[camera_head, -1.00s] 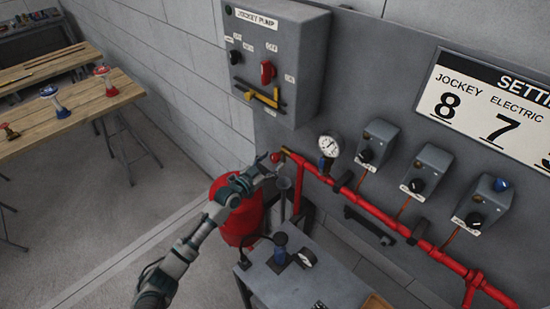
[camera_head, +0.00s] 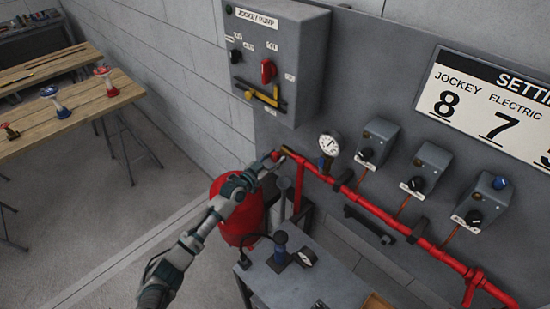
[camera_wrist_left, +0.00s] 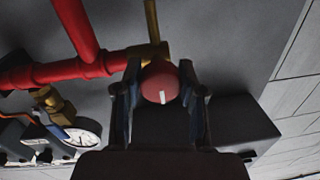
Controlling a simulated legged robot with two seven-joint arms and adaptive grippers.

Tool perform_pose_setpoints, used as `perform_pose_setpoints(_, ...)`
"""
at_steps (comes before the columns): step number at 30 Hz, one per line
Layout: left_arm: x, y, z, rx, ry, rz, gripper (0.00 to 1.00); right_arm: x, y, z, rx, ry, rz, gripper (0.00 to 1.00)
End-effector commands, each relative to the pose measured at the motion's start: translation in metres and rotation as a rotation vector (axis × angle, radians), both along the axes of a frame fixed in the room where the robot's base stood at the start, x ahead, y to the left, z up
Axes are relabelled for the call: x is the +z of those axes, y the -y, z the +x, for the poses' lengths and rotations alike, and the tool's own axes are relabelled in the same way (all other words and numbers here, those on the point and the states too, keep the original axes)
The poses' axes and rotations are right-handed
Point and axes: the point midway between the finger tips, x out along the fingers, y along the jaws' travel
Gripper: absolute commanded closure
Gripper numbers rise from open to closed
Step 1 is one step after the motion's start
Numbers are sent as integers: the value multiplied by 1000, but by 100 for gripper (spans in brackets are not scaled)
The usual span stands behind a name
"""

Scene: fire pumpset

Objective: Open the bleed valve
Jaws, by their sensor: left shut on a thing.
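The bleed valve's red knob (camera_wrist_left: 160,84) with a white mark sits at the end of the brass fitting (camera_wrist_left: 150,52) in the left wrist view. In the head view the knob (camera_head: 275,156) shows at the left end of the red pipe, partly covered by my gripper. My left gripper (camera_head: 271,163) has reached the knob from the left. In the left wrist view its two fingers (camera_wrist_left: 160,92) stand on either side of the knob and are shut on it. My right gripper is not in view.
A red pipe (camera_head: 385,219) runs along the grey wall panel beneath several control boxes. A pressure gauge (camera_head: 330,143) stands just right of the valve. A red tank (camera_head: 240,225) is below my left arm, and a grey cart (camera_head: 290,285) stands in front. Wooden tables are at far left.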

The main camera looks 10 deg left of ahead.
Motion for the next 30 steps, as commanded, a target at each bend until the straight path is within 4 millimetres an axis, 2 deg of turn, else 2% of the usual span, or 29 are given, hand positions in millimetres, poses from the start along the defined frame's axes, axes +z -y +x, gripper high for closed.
perform_pose_setpoints(1,5,1,0,-2,9,-5,95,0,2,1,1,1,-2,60)
perform_pose_setpoints(14,7,1,1,0,-32,-75,95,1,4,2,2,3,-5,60)
perform_pose_setpoints(30,9,-2,2,1,-285,-464,95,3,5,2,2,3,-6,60)
